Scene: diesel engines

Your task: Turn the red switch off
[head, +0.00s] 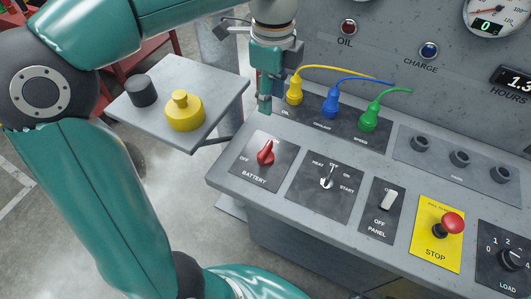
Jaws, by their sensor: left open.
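The red switch (265,152) is a red rotary knob on a dark plate marked BATTERY, at the left end of the sloping grey console. OFF is printed to the left of the knob, and its pointed end is turned up, away from that word. My left gripper (265,106) hangs just above and behind the plate, its fingers pointing down. It is apart from the knob and holds nothing that I can see. The fingers overlap in this view, so the gap between them is hard to see. My right gripper is not in view.
Yellow, blue (331,106) and green plugs with cables stand right of my left gripper. Right of the red switch are a key switch (327,182), a white PANEL switch (388,200) and a red STOP button (452,223). A side shelf (215,84) holds yellow and black pieces.

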